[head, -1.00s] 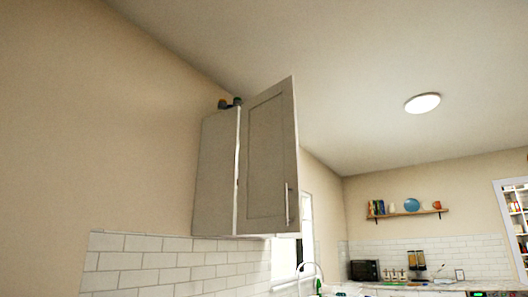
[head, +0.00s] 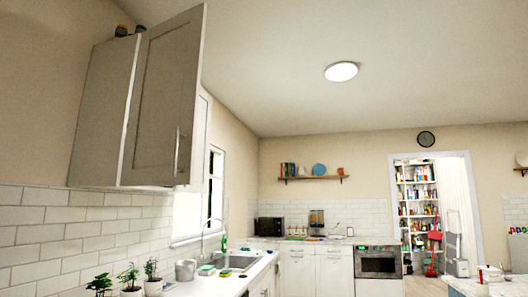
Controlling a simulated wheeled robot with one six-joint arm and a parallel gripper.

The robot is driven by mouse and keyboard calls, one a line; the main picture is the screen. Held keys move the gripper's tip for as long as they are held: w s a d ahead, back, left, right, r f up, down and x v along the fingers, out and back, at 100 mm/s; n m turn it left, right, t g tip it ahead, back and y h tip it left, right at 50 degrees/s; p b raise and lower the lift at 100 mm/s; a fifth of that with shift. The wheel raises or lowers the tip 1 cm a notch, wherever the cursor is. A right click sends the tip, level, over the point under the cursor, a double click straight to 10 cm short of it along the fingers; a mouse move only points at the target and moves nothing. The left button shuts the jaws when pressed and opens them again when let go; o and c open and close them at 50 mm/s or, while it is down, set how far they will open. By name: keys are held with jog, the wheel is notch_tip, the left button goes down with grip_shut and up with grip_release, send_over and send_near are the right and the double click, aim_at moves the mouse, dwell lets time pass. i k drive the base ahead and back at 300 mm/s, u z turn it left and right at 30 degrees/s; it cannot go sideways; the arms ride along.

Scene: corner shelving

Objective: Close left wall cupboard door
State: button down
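The left wall cupboard (head: 100,115) hangs on the left wall above the white tiles, at the upper left of the head view. A vertical bar handle (head: 177,152) is on the door's lower right. The cupboard's inside is hidden behind the door. My gripper is not in view.
A counter with a sink (head: 236,262), potted plants (head: 130,278) and a grey pot (head: 186,269) runs below the cupboard. A window (head: 212,190) is beyond it. An oven (head: 378,262) and a doorway with shelves (head: 416,200) are at the back.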

aim_at(160, 148)
jog(key=z, duration=0.2)
jog(key=i, duration=1)
jog(key=u, duration=0.85)
